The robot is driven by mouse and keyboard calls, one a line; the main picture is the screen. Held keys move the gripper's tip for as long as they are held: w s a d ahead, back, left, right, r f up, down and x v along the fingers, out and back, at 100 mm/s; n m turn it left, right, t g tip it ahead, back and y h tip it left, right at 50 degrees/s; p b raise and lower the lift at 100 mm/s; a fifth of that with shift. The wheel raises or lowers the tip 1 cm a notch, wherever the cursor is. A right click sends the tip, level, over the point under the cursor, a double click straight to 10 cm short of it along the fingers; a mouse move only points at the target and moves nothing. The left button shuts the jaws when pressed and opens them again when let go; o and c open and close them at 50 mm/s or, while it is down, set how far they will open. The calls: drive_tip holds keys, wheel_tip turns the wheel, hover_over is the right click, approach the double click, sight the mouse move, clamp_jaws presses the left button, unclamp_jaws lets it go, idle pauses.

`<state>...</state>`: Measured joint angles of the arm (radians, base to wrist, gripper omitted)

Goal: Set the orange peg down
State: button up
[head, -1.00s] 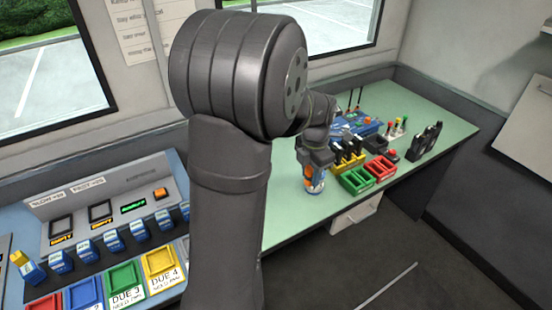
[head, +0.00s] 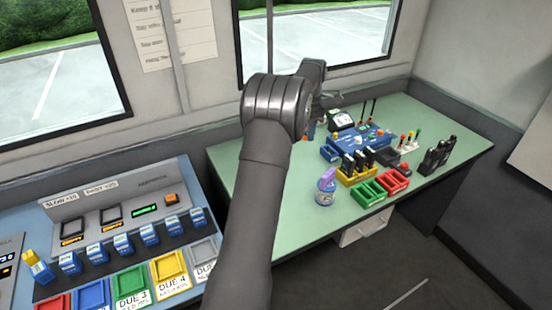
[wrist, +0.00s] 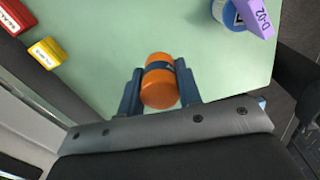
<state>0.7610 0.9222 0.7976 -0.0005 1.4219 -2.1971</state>
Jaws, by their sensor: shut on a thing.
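The orange peg (wrist: 158,88), a short cylinder with a dark band, is between the two blue-grey fingers of my gripper (wrist: 160,92) in the wrist view. My gripper is shut on it, over the green bench top (wrist: 110,75). How far the peg is above the bench I cannot tell. In the head view my gripper is mostly hidden behind my own arm.
A white and blue jar with a purple D-02 tag (head: 326,187) stands on the bench; the wrist view shows it at the upper right (wrist: 232,14). Red (head: 391,181), green (head: 367,194) and yellow (head: 352,176) trays stand right of it.

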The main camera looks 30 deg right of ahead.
drive_tip(key=w+a+f, duration=0.1)
drive_tip(key=w+f, duration=0.3)
drive_tip(key=w+a+f, duration=0.2)
drive_tip(key=w+f, duration=0.2)
drive_tip(key=w, duration=0.1)
drive_tip(key=w+a+f, duration=0.1)
drive_tip(key=w+f, duration=0.3)
drive_tip(key=shift+w+a+f, duration=0.25)
drive_tip(key=shift+w+a, duration=0.1)
drive_tip(key=shift+a, duration=0.05)
drive_tip(key=shift+f, duration=1.95)
drive_tip(key=shift+f, duration=0.1)
drive_tip(key=o, duration=1)
drive_tip(key=shift+f, duration=0.1)
drive_tip(key=shift+c, duration=0.2)
wheel_tip(320, 180, up, 12)
drive_tip(key=shift+r, duration=0.2)
